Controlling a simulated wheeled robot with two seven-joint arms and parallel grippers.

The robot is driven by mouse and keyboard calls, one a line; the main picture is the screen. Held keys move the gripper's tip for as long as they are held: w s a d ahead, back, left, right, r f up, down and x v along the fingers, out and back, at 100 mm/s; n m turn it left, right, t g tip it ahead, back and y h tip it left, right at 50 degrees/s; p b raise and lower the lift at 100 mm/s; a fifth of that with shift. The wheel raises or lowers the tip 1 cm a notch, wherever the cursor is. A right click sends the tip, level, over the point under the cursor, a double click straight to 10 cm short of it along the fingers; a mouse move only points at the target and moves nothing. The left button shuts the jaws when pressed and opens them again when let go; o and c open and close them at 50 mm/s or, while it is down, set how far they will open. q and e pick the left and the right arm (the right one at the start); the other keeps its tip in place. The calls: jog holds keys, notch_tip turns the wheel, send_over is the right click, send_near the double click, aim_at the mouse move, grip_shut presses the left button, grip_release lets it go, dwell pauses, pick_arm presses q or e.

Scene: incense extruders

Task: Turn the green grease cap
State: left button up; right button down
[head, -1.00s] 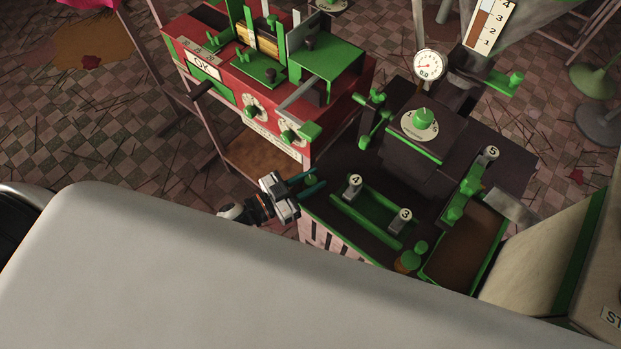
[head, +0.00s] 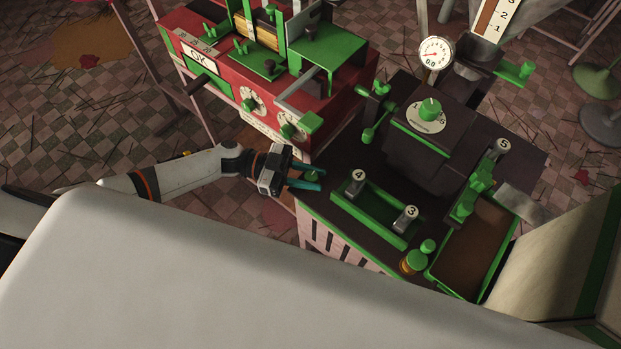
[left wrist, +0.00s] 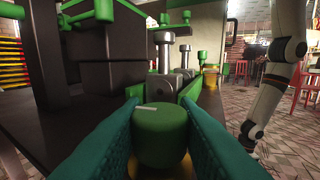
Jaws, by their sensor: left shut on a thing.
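A round green cap (left wrist: 161,133) with a pale line on its top sits above a brass-coloured base, partly hidden, in the left wrist view. It also shows at the near left corner of the dark machine top in the head view (head: 312,175). My left gripper (head: 314,180) reaches in from the left, its teal fingers on either side of the cap. In the left wrist view the fingers (left wrist: 160,112) are shut on the cap's sides. My right gripper does not show.
Another green-topped amber cup (head: 413,262) is at the front edge. A red machine (head: 283,115) stands behind my left gripper.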

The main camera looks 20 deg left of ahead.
pick_arm(q)
jog(key=shift+m+g+b, duration=0.3)
jog(key=shift+m+g, duration=0.1)
jog(key=shift+g, duration=0.2)
jog(key=o, duration=1)
jog(key=a+b, duration=0.3)
jog(key=a, duration=0.9)
jog(key=shift+w, duration=0.15)
